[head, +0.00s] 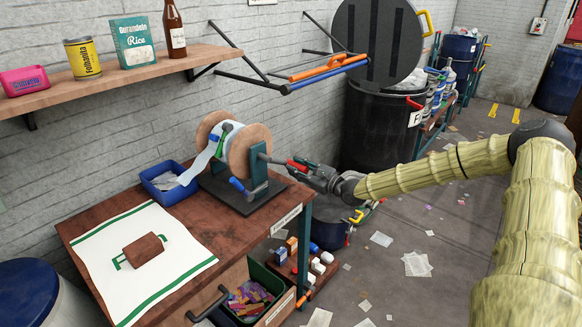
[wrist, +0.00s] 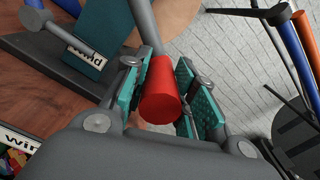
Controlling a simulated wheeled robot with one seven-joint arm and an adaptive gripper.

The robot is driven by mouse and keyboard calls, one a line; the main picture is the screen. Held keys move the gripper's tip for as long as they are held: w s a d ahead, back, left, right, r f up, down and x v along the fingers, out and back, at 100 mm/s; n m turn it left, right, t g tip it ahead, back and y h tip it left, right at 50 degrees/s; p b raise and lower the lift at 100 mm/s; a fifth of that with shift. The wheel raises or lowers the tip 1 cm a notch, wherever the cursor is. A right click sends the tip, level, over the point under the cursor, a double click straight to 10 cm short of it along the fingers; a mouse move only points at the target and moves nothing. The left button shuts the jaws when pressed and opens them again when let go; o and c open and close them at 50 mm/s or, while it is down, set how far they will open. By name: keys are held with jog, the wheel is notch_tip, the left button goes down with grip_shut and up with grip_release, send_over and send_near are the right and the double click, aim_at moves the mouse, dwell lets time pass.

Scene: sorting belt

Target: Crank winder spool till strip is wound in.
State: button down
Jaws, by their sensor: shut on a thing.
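The winder spool (head: 250,150) has wooden flanges and stands on a dark base at the back of the wooden bench. A pale strip (head: 203,160) is on its core and hangs down left towards a blue bin (head: 160,193) with pale material inside. A grey crank arm leads from the spool's axle to a red handle (head: 297,165) on the right. The handle also shows in the wrist view (wrist: 160,92), between teal finger pads. My gripper (head: 304,168) is shut on this red handle, reaching in from the right; it also shows in the wrist view (wrist: 160,85).
A blue-ended lever (head: 240,186) sticks out in front of the winder. A white cloth (head: 110,255) with a brown block lies on the bench. A shelf (head: 120,82) with goods and a rack of coloured bars (head: 325,70) hang on the wall. A black drum (head: 380,125) stands behind.

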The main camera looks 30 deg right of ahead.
aim_at(308, 173)
jog(key=shift+f, duration=0.1)
dwell(0.3)
jog(key=c, duration=1.1)
grip_release()
jog(key=shift+c, duration=0.2)
jog(key=shift+s+d+f, duration=0.1)
jog(key=shift+s+d, duration=0.15)
jog(key=shift+s, duration=0.15)
jog(key=v, duration=0.3)
jog(key=shift+s, duration=0.35)
jog(key=v, duration=0.7)
jog(key=shift+s, duration=0.15)
jog(key=shift+d, duration=0.1)
